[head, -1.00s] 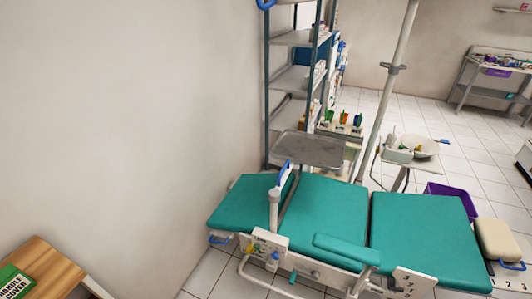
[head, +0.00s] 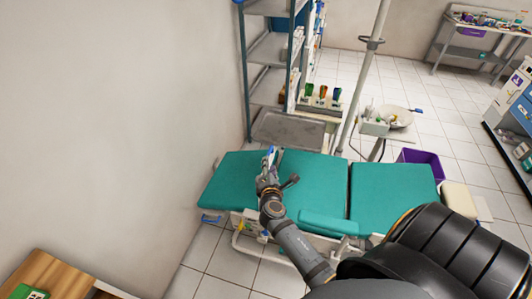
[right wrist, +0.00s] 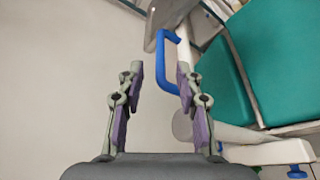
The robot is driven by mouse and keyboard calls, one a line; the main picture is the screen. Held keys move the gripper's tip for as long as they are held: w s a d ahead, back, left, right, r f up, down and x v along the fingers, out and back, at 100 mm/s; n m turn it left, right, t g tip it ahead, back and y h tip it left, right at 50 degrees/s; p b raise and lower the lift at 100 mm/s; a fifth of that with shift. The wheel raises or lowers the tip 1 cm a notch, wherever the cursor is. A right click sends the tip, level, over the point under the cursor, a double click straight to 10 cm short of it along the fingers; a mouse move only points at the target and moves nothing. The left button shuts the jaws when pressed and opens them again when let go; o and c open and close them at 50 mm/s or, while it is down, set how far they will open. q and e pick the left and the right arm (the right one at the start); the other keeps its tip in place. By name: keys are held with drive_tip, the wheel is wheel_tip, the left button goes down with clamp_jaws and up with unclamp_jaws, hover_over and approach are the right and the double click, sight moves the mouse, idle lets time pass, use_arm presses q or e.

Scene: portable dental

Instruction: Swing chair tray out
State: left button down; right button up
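The chair tray (head: 288,129) is a flat grey metal plate on the far side of the teal dental chair (head: 318,178). Its blue handle (head: 272,153) is on the near side and is partly covered by my right gripper (head: 268,178). In the right wrist view, the blue handle (right wrist: 176,48) lies just ahead of the fingertips, toward the right finger. The tray's underside (right wrist: 165,14) shows at the top. My right gripper (right wrist: 157,74) is open, with nothing clearly between its pads. My left gripper is out of view.
A metal shelf (head: 270,52) stands behind the tray against the wall. A pole (head: 363,75) and a side stand with a white bowl (head: 397,117) are to the right. A purple bin (head: 421,160) sits near the chair's right end. A wooden table (head: 48,277) is at bottom left.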

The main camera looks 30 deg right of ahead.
sight(269, 153)
drive_tip(key=x, duration=0.8)
drive_tip(key=shift+w+f, duration=0.1)
drive_tip(key=shift+c, duration=0.2)
clamp_jaws()
